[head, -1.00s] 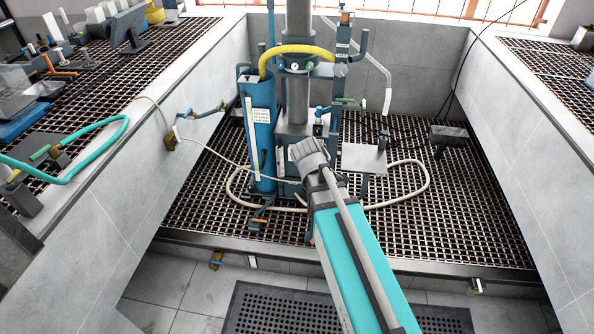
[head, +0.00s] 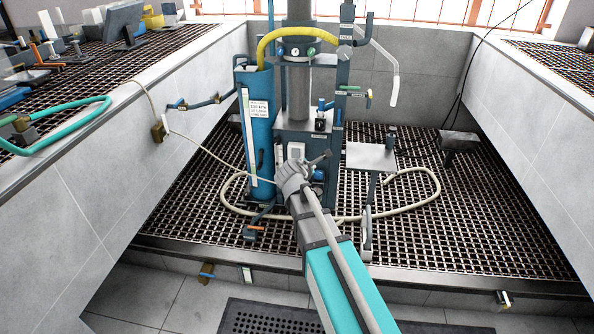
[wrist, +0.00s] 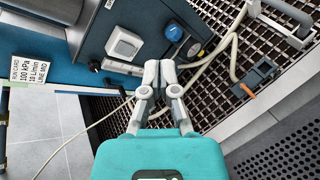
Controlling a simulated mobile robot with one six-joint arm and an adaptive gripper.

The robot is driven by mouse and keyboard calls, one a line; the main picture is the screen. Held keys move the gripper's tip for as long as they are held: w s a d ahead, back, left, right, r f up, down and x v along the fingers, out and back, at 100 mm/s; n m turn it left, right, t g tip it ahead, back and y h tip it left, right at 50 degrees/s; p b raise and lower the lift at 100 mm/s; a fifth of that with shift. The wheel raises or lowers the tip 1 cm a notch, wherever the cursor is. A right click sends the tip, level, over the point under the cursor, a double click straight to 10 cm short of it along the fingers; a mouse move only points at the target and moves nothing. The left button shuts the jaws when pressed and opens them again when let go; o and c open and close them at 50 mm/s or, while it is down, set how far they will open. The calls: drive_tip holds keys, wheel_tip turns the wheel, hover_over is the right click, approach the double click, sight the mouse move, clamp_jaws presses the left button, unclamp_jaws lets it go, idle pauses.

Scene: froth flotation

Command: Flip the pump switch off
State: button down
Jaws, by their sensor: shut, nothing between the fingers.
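A white rocker switch (wrist: 124,45), which looks like the pump switch, is set in the dark grey housing at the base of the column. It also shows in the head view (head: 297,150), just above my gripper. I cannot tell which way its rocker is tipped. My gripper (wrist: 160,64) is shut and empty, with its fingertips together in front of the housing, to the lower right of the switch in the wrist view. The fingertips look apart from the switch. In the head view my gripper (head: 322,158) is partly covered by my wrist.
A blue cylinder (head: 259,125) stands left of the housing. A metal plate (head: 370,157) stands to the right. A pale hose (head: 412,204) loops over the grating.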

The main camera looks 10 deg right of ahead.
sight(296, 156)
drive_tip(key=w+a+f+n+t+y+b, duration=0.1)
drive_tip(key=w+a+f+n+t+b, duration=0.3)
drive_tip(key=f+n+b, duration=0.5)
drive_tip(key=w+a+n+b, duration=0.2)
drive_tip(key=w+b, duration=0.1)
drive_tip(key=b, duration=0.1)
drive_tip(key=shift+w+a+t+y, duration=0.2)
drive_tip(key=shift+t+y, duration=0.1)
drive_tip(key=shift+t, duration=0.1)
drive_tip(key=b+x, duration=0.2)
drive_tip(key=x, duration=1.2)
